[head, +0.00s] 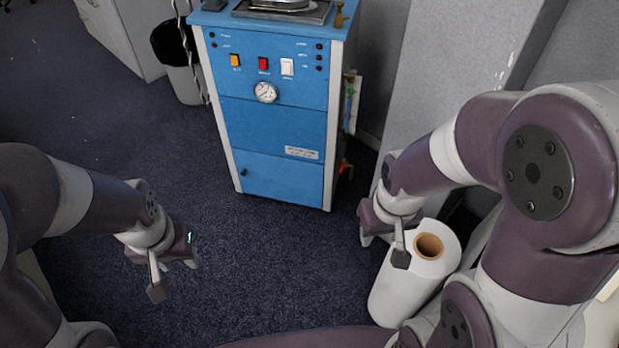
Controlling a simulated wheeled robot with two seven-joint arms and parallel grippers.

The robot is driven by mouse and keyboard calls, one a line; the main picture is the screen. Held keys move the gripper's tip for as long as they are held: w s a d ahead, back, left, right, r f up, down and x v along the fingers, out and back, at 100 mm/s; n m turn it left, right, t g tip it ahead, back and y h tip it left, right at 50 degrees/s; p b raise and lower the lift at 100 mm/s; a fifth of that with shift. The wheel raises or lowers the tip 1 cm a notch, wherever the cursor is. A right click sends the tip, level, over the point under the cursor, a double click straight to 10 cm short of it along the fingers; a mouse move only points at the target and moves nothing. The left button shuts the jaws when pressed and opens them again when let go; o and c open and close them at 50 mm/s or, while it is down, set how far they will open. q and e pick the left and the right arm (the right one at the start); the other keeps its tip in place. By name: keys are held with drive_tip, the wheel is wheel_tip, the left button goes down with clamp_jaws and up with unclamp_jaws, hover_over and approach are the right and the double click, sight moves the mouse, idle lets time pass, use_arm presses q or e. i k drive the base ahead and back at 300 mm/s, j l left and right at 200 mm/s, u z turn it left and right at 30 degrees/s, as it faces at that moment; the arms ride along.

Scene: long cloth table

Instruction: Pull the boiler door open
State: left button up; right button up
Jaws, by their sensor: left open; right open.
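The boiler (270,100) is a blue cabinet with light side posts, standing upright on the carpet at top centre of the head view. Its lower door (280,180) looks closed flush with the front and has a small dark knob (243,172) at its left side. My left gripper (175,277) is open and empty, in front of the boiler and to its left, apart from it. My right gripper (382,248) is open, right of the boiler and apart from it, beside a white paper roll. The arm hides part of this gripper.
The white paper roll (415,280) stands on the floor by my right gripper. A grey wall or partition (450,60) rises right of the boiler. A bin (180,75) stands behind left. The dark carpet (250,260) before the boiler is clear.

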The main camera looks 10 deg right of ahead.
sight(288, 179)
drive_tip(key=i+j+z, duration=0.5)
drive_tip(key=i+j, duration=0.6)
drive_tip(key=i, duration=0.1)
